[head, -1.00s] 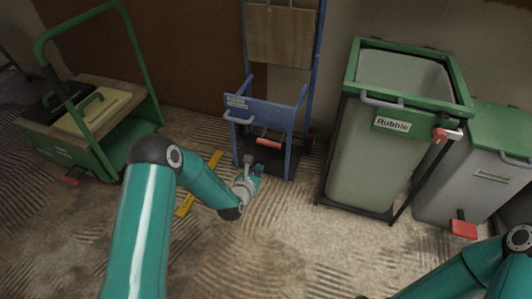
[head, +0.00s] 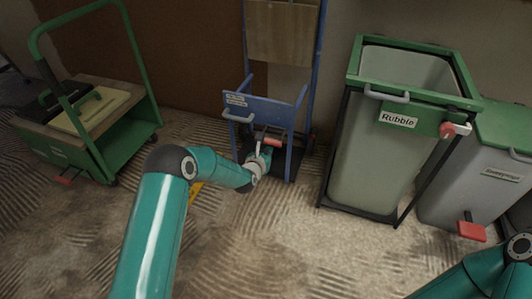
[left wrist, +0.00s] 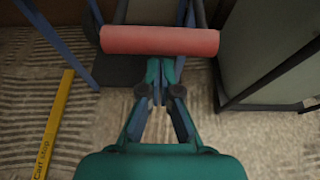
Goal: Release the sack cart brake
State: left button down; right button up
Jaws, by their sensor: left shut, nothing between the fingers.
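The sack cart (head: 262,108) is a tall blue frame with a wooden board, standing against the wall in the middle of the head view. Its red brake bar (head: 267,142) sits low between its uprights. It shows large and level across the top of the left wrist view (left wrist: 160,41). My left gripper (head: 265,157) is shut and empty, low at the front of the cart, just below the bar in the picture. In the left wrist view its closed fingertips (left wrist: 161,68) point at the bar's underside; I cannot tell whether they touch. My right gripper is out of view.
A green platform cart (head: 85,125) stands left. The Rubble bin (head: 385,150) stands right in a dark frame, beside a grey bin with a green lid (head: 495,190). A yellow strip (left wrist: 55,125) lies on the floor. The floor in front is open.

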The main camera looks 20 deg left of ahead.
pick_arm(q)
jog(key=shift+r, duration=0.6)
jog(key=shift+r+g+p, duration=0.25)
jog(key=shift+g+p, duration=0.25)
jog(key=shift+p, duration=0.25)
